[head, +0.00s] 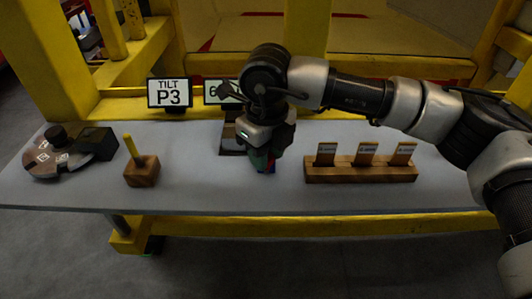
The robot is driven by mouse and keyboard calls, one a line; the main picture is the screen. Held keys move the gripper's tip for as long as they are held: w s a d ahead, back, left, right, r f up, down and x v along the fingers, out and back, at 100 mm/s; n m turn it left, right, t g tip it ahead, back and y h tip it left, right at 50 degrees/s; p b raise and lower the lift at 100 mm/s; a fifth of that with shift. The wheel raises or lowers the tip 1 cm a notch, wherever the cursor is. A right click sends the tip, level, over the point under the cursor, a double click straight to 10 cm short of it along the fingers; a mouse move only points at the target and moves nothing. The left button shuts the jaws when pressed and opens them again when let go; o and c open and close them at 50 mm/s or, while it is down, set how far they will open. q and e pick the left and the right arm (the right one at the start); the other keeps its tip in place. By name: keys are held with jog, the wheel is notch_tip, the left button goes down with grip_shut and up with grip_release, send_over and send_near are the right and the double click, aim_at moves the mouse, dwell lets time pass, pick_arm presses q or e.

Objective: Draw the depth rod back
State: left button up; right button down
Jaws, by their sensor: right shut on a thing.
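My right gripper (262,164) points down over the middle of the grey table. It is shut on a small part (266,168), of which only bits of dark green, red and blue show under the fingers. I cannot tell whether that part is the depth rod or what it rests on. A thin yellow rod (132,146) stands tilted in a wooden block (142,172) at the left, apart from the gripper. My left gripper is not in view.
A round brown device (58,160) with a black knob lies far left. A wooden rack (360,172) holds three labelled cards at right. Two signs stand behind, one reading "TILT P3" (170,93), the other (222,92) partly hidden. The front table strip is clear.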

jog(key=shift+s+a+f, duration=0.1)
jog(key=shift+s, duration=0.1)
jog(key=shift+w, duration=0.1)
jog(key=c, duration=1)
grip_release()
jog(key=shift+c, duration=0.2)
jog(key=shift+o, duration=1.3)
jog(key=shift+r, duration=0.2)
notch_tip(320, 180, up, 10)
jog(key=shift+r+b, duration=0.25)
jog(key=shift+b, duration=0.1)
